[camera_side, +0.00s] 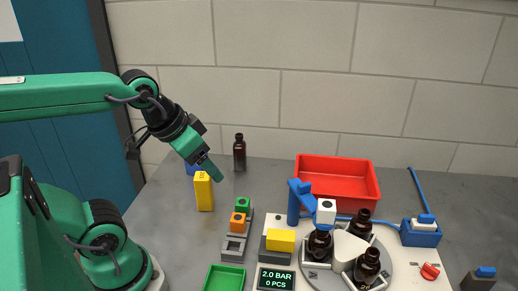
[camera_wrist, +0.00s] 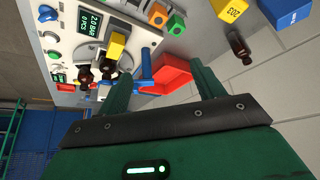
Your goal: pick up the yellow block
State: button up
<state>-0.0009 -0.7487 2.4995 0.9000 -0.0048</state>
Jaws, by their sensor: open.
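Two yellow things show. A small yellow block (camera_side: 281,240) sits on a dark grey stand beside the bottle fixture; it also shows in the wrist view (camera_wrist: 117,46). A tall yellow block with dark marking (camera_side: 204,191) stands upright on the grey table to the left; in the wrist view it is at the top edge (camera_wrist: 232,9). My gripper (camera_side: 214,172) points down and right, near the top of the tall yellow block in the side picture; their depth gap is unclear. In the wrist view my gripper (camera_wrist: 160,82) has its two fingers wide apart with nothing held.
An amber bottle (camera_side: 239,152) stands behind the tall yellow block. Green (camera_side: 243,205) and orange (camera_side: 238,222) blocks sit on a grey rack. Several amber bottles stand on a round fixture (camera_side: 399,277) under a blue arm. A red tray (camera_side: 337,193) lies behind; a green tray (camera_side: 225,278) is in front.

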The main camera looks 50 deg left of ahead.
jog(key=w+a+n, duration=0.1)
jog(key=n, duration=0.2)
jog(key=n+g, duration=0.5)
jog(key=n, duration=2)
send_over(202, 175)
jog(key=f, duration=1)
jog(key=shift+d+f, duration=0.25)
jog(key=shift+d, duration=0.15)
jog(key=shift+s+a+f+n+g, duration=0.1)
jog(key=shift+a+f+n+g, duration=0.2)
jog(key=shift+a+f+n, duration=0.15)
jog(key=shift+d, duration=0.1)
jog(key=shift+f, duration=1.25)
jog(key=shift+f, duration=0.1)
jog(key=shift+f, duration=2.5)
